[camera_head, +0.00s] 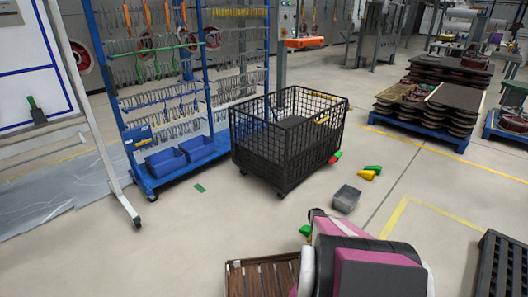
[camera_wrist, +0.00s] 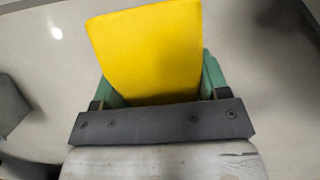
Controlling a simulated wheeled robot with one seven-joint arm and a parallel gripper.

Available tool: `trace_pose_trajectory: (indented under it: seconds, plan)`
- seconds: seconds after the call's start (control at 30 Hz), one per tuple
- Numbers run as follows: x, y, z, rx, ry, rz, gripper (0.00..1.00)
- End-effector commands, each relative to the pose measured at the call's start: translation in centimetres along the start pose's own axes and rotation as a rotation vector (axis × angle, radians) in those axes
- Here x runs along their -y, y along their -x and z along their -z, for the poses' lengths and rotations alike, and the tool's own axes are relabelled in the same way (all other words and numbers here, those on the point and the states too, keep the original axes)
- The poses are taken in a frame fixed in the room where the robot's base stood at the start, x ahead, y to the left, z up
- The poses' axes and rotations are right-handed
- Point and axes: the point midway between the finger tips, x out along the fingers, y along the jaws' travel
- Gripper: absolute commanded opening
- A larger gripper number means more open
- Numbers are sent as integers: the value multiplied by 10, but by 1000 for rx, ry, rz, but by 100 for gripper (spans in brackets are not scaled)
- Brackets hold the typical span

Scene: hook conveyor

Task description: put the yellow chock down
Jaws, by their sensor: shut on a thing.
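The yellow chock (camera_wrist: 150,50) fills the upper middle of the wrist view. My gripper (camera_wrist: 160,88) is shut on it, with a green finger on each side of the chock. Pale floor shows around the chock; its height above the floor cannot be told. In the head view my pink and black arm is at the bottom centre, and the held chock cannot be made out there. Another yellow chock (camera_head: 366,174) lies on the floor beside a green one (camera_head: 374,168), right of the wire cart.
A black wire cart (camera_head: 262,160) stands at centre. A small grey bin (camera_head: 346,198) is on the floor ahead of my arm.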

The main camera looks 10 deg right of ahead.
Motion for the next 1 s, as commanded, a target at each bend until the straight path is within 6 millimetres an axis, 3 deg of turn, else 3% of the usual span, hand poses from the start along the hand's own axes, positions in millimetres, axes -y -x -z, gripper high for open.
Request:
trace_pose_trajectory:
  seconds: [0.17,0.27,0.57,1.0]
  plan:
    - [-2,30,2,2,7,-8,33]
    - [-3,63,3,5,13,-14,33]
    - [0,183,7,13,36,-32,33]
    - [34,346,2,18,74,-53,33]
